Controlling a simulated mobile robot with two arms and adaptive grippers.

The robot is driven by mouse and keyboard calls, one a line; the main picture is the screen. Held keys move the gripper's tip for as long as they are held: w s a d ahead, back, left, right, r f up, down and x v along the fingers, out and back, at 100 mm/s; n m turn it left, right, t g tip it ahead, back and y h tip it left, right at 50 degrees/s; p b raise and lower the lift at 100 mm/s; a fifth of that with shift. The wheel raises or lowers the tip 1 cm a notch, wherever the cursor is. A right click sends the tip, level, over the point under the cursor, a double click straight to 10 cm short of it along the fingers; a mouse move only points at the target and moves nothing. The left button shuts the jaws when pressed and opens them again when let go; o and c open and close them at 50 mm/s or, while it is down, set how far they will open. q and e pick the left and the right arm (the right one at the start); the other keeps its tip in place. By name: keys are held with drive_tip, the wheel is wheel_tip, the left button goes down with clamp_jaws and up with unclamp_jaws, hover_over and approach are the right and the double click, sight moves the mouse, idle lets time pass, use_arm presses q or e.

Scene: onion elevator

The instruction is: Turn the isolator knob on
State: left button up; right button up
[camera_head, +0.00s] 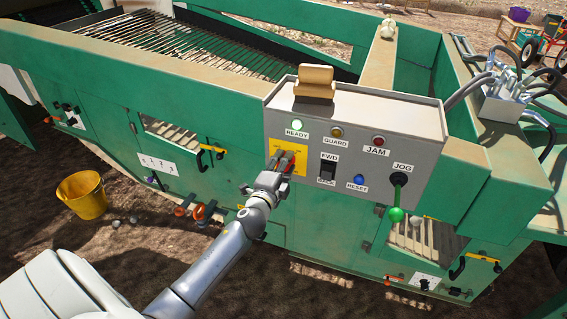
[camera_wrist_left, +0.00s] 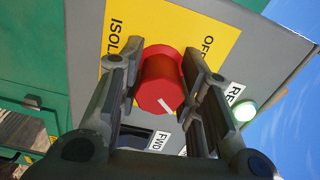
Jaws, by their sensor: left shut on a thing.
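The isolator knob (camera_wrist_left: 160,82) is a red round knob with a white pointer line, on a yellow plate (camera_wrist_left: 205,28) marked "ISOL" and "OFF" in the left wrist view. Its white line points toward the lower right of that view. My left gripper (camera_wrist_left: 165,85) has one finger on each side of the knob and is shut on it. In the head view my left gripper (camera_head: 277,172) is at the yellow plate (camera_head: 299,160) on the grey control panel (camera_head: 340,150), and it mostly hides the knob. My right gripper is not in view.
Right of the plate are the black FWD switch (camera_head: 328,169), the blue RESET button (camera_head: 360,180) and the green JOG lever (camera_head: 397,195). The green READY lamp (camera_head: 297,122) is lit above. A yellow bucket (camera_head: 83,194) stands on the soil at left.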

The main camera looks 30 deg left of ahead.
use_arm(q)
drive_tip(key=shift+m, duration=0.5)
drive_tip(key=o, duration=1)
drive_tip(key=v, duration=1.2)
drive_tip(key=shift+d, duration=0.1)
